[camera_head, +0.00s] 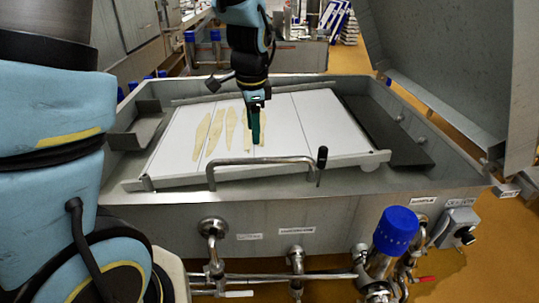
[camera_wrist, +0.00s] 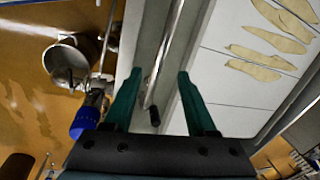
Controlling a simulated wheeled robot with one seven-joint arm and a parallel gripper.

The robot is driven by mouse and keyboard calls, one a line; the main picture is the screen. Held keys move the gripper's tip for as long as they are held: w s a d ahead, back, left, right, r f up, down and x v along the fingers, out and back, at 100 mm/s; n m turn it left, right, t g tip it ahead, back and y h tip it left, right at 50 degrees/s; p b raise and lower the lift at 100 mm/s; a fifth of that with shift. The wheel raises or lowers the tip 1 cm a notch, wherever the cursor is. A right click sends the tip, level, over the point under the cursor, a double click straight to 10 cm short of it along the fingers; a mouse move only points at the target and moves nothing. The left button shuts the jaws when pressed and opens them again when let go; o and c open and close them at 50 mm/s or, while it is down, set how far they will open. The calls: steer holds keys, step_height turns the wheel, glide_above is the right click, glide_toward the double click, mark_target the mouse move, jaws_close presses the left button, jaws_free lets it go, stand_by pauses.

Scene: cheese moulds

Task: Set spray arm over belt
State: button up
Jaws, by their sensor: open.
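The spray arm (camera_head: 262,161) looks like a bent metal tube with a black upright handle (camera_head: 322,156) at its right end. It runs along the near edge of the white belt (camera_head: 315,125). In the wrist view the tube (camera_wrist: 166,50) and its black handle (camera_wrist: 153,115) show between my fingers in the picture, with the belt (camera_wrist: 230,90) to the right. My gripper (camera_head: 256,128) points down over the belt, beyond the tube in the head view. Its green fingers (camera_wrist: 160,77) are open and empty. How far they are above the tube is hard to tell.
Several flat tan pieces (camera_head: 231,128) lie on the belt. A metal trough (camera_head: 285,205) surrounds it. Pipes and a blue-capped fitting (camera_head: 396,232) stand in front, with a grey control box (camera_head: 460,225) at right. A large grey panel (camera_head: 450,70) rises at the right.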

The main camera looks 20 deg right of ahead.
mark_target(267, 159)
steer(key=d+f, duration=0.1)
steer(key=f, duration=0.2)
steer(key=d+f+m+p, duration=0.1)
steer(key=f, duration=0.3)
steer(key=w+d+f+m, duration=0.1)
steer(key=d+f, duration=0.1)
steer(key=f, duration=0.1)
steer(key=shift+w+f+p, duration=0.1)
steer(key=shift+f+p, duration=0.2)
steer(key=shift+p, duration=0.05)
steer(key=shift+c, duration=0.2)
jaws_close()
stand_by(1.1)
